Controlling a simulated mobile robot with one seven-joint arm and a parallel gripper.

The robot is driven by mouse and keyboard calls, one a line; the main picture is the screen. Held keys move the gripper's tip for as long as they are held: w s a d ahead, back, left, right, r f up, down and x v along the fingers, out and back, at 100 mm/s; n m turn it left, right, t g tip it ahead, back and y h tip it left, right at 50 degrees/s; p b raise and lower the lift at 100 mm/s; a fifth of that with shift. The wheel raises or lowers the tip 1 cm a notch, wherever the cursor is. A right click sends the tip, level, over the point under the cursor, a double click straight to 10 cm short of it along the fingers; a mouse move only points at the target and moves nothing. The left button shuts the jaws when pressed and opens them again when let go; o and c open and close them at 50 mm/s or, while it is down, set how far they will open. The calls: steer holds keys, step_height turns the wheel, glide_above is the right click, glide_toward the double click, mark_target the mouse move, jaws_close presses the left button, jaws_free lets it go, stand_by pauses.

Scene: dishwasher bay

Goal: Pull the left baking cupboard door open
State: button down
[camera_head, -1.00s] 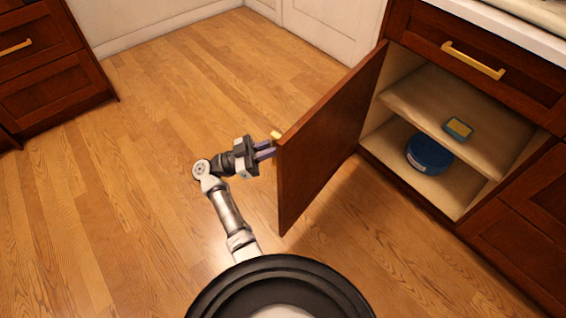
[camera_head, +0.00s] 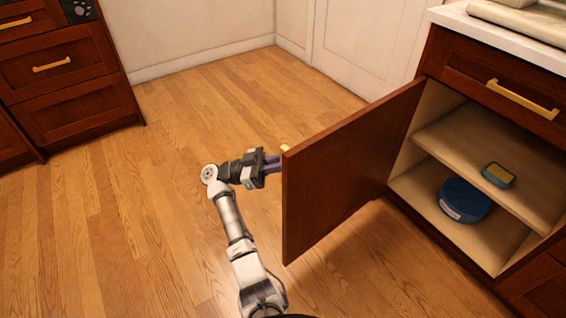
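The left baking cupboard door (camera_head: 345,172) is a dark reddish-brown panel. It stands wide open, swung out from its hinge side near the cabinet's left edge. A small part of its gold handle (camera_head: 285,148) shows at the door's free edge. My gripper (camera_head: 276,163) is at that free edge, on the door's outer side, just below the visible bit of handle. The fingertips go behind the door edge, so I cannot tell whether they hold the handle. The cupboard interior (camera_head: 470,145) is exposed, with a pale shelf.
Inside are a round blue container (camera_head: 464,201) on the cupboard floor and a small blue-and-yellow item (camera_head: 498,175) on the shelf. A drawer with a gold handle (camera_head: 522,100) is above. Other drawers (camera_head: 65,75) stand at the far left. The wooden floor (camera_head: 150,215) left of my arm is clear.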

steer(key=c, duration=1.4)
jaws_free()
steer(key=shift+d, duration=0.25)
steer(key=shift+a, duration=0.2)
steer(key=b+v, duration=0.6)
steer(key=v, duration=0.8)
steer(key=shift+b, duration=0.35)
steer(key=shift+r, duration=0.15)
